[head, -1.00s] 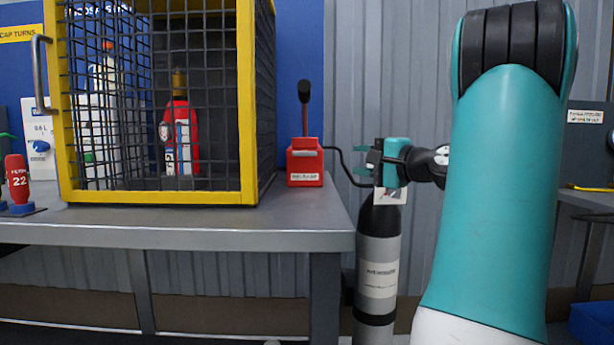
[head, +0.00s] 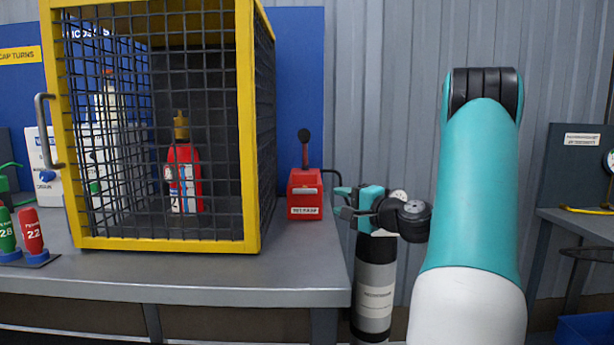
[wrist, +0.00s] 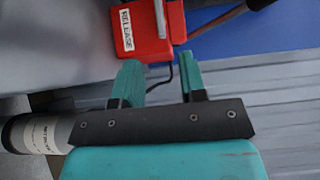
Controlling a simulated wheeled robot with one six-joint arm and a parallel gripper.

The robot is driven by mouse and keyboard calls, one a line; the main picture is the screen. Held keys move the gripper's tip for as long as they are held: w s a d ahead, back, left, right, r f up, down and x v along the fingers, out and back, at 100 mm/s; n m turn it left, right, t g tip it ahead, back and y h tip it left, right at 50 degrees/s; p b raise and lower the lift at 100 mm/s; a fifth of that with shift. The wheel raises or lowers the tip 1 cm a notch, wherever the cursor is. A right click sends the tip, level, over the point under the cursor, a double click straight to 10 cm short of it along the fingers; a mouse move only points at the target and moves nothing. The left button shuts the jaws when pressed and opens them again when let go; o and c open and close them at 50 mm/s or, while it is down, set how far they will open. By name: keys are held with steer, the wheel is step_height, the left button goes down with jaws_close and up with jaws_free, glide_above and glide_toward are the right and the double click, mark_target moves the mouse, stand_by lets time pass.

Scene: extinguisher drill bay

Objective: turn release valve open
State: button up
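The release valve is a red box (head: 305,199) with a "RELEASE" label at the right end of the bench. Its lever (head: 304,148), a dark-red stem with a black knob, stands upright on top. My gripper (head: 343,201) is just right of the box, fingers pointing left at it, with a gap between.
A yellow-framed mesh cage (head: 247,150) holding a red extinguisher (head: 184,180) stands left of the box. A grey-and-black cylinder (head: 375,290) stands below my gripper, with a black hose near the box. The bench edge (head: 200,298) ends below the box.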

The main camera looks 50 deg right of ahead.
mark_target(308, 192)
steer(key=w, duration=0.4)
steer(key=w+p, duration=0.1)
steer(key=w, duration=0.3)
steer(key=w+d, duration=0.1)
steer(key=w, duration=0.3)
steer(key=shift+p, duration=0.4)
steer(key=shift+c, duration=0.2)
jaws_close()
